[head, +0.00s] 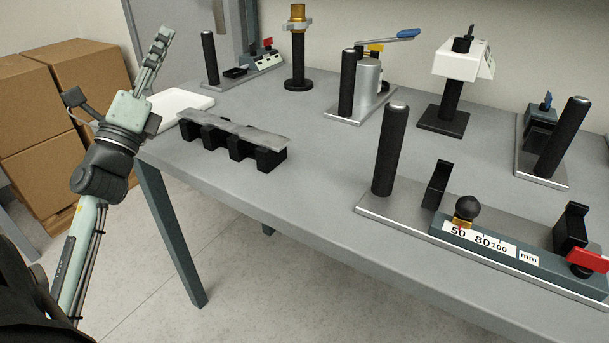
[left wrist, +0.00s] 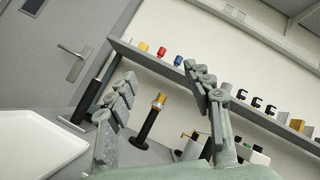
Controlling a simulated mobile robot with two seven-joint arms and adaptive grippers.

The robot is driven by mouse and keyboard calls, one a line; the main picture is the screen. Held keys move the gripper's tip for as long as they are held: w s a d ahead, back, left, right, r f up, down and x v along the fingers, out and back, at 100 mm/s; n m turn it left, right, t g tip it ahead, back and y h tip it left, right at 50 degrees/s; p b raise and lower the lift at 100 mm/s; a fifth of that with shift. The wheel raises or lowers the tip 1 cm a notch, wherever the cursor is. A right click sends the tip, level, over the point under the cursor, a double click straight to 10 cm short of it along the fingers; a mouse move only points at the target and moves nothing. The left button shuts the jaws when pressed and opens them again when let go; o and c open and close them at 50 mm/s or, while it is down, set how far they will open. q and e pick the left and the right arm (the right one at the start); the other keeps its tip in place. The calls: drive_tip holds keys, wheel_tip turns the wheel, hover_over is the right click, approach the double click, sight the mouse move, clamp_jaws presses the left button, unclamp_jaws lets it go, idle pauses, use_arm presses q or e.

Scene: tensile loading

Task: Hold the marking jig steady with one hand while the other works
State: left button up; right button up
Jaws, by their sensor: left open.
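What looks like the marking jig (head: 400,222) stands at the right front of the bench in the head view. It has a metal base plate, a black upright post, a bar with a white scale marked 50, 80, 100 mm, a round black knob and a red lever at its right end. The picture edge cuts off its right end. My left gripper (head: 161,42) is raised at the left, beyond the bench's left end and far from the jig. Its fingers are apart and empty in the left wrist view (left wrist: 162,84). My right gripper is not in view.
A grey strip (head: 235,131) lies across black blocks near the bench's left front edge. A white tray (head: 180,102) is behind my left gripper. Several other fixtures stand along the back, including a blue-handled press (head: 368,75). Cardboard boxes (head: 75,75) are stacked at far left. The bench middle is clear.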

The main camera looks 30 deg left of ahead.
use_arm(q)
drive_tip(key=w+d+f+m+g+h, duration=0.2)
drive_tip(key=d+f+m+h, duration=0.1)
drive_tip(key=d+m+h, duration=1.15)
drive_tip(key=m+g+h, duration=0.6)
drive_tip(key=m+g, duration=0.1)
drive_tip(key=g, duration=0.2)
approach(376, 168)
drive_tip(key=shift+a+r, duration=0.15)
drive_tip(key=shift+r, duration=0.15)
drive_tip(key=shift+d+f, duration=0.1)
drive_tip(key=shift+d, duration=0.15)
drive_tip(key=x, duration=1.1)
drive_tip(key=shift+w+d+f, duration=0.2)
drive_tip(key=shift+w, duration=0.05)
clamp_jaws()
